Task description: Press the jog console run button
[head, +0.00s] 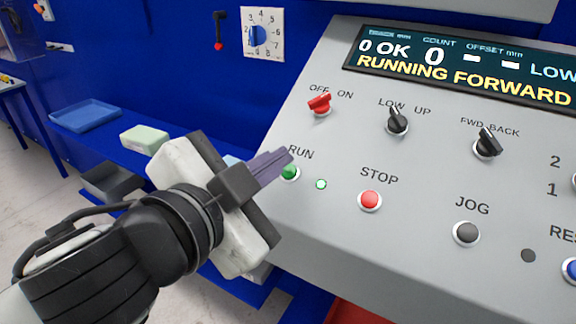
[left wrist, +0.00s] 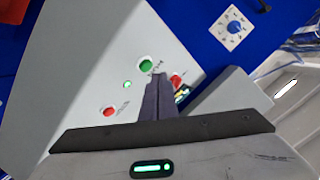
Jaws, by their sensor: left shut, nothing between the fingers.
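The grey jog console (head: 400,270) has a green RUN button (head: 290,172) at its left side. A small green lamp (head: 321,184) beside it glows. The display (head: 460,68) reads RUNNING FORWARD. My left gripper (head: 288,153) is shut and empty, its fingertips at the RUN button and partly covering it in the head view. In the left wrist view the green button (left wrist: 145,65) shows just beyond the tips of my gripper (left wrist: 158,78). I cannot tell if they touch. My right gripper is not in view.
The red STOP button (head: 370,200) and black JOG button (head: 466,233) sit to the right. A red OFF/ON switch (head: 320,103) and black knobs (head: 397,121) stand above. Behind my arm, a blue shelf holds a blue tray (head: 85,115) and a pale green block (head: 144,139).

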